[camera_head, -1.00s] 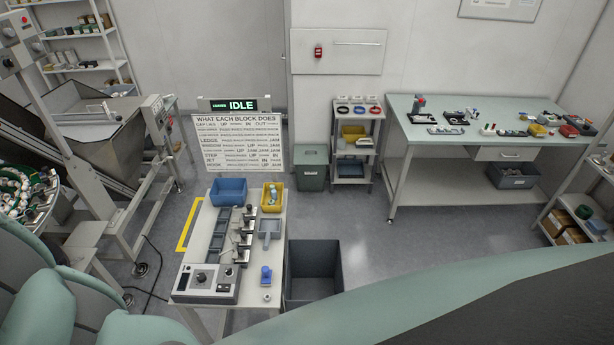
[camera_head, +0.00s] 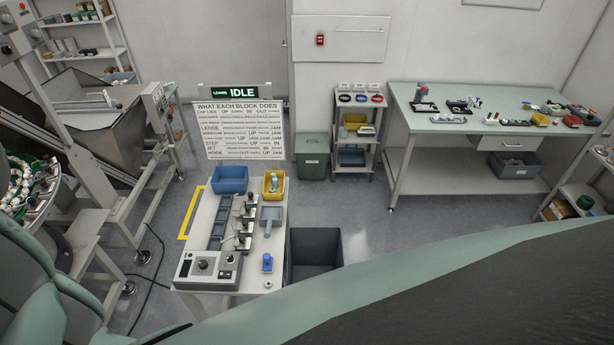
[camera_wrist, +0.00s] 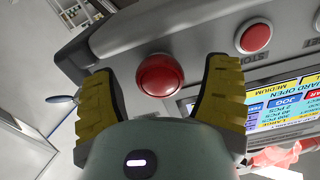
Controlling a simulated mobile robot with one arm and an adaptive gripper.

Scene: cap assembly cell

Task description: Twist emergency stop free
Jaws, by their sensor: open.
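In the wrist view a round red emergency stop button (camera_wrist: 160,75) sits on a grey panel, between the two fingers of my gripper (camera_wrist: 158,70). The fingers have yellow ribbed pads and are spread wide, one on each side of the button. Gaps show between each pad and the button. I cannot tell how deep the fingertips reach around it. My gripper is not visible in the head view.
A second red button (camera_wrist: 255,37) and a lit screen (camera_wrist: 285,105) reading "GUARD OPEN" lie close to my right finger. In the head view stand a low table (camera_head: 205,215) with bins, an IDLE sign (camera_head: 235,91) and a mint workbench (camera_head: 440,100). Grey floor lies between them.

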